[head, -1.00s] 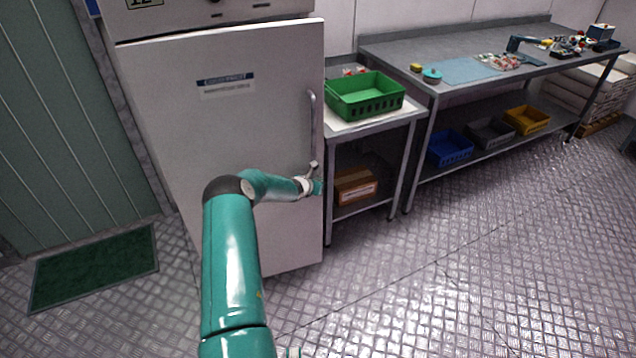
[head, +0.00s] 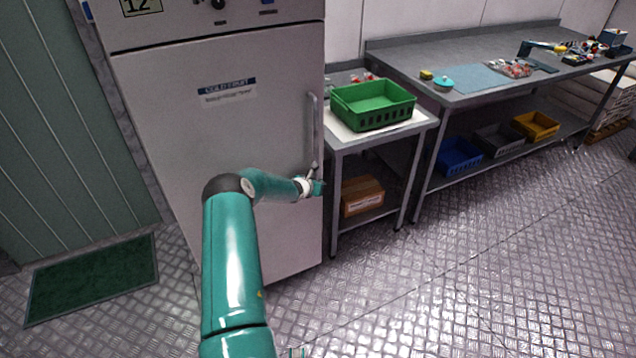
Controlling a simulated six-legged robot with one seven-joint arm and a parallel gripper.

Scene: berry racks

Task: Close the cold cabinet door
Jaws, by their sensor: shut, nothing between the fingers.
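The cold cabinet door (head: 255,125) is a pale grey panel with a "COLD FRUIT" label (head: 228,90) and a vertical bar handle (head: 313,130) near its right edge. It looks flush with the cabinet body (head: 215,25), with only a thin dark seam along the top. My gripper (head: 319,187) is at the door's right edge, just below the handle. It is shut and holds nothing. It overlaps the door's edge in the picture; whether it touches the door I cannot tell.
A small steel stand with a green crate (head: 372,118) above and a cardboard box (head: 362,196) below stands close right of the cabinet. A long steel table (head: 440,55) stands farther right. A green mat (head: 92,278) lies at left. The floor ahead right is clear.

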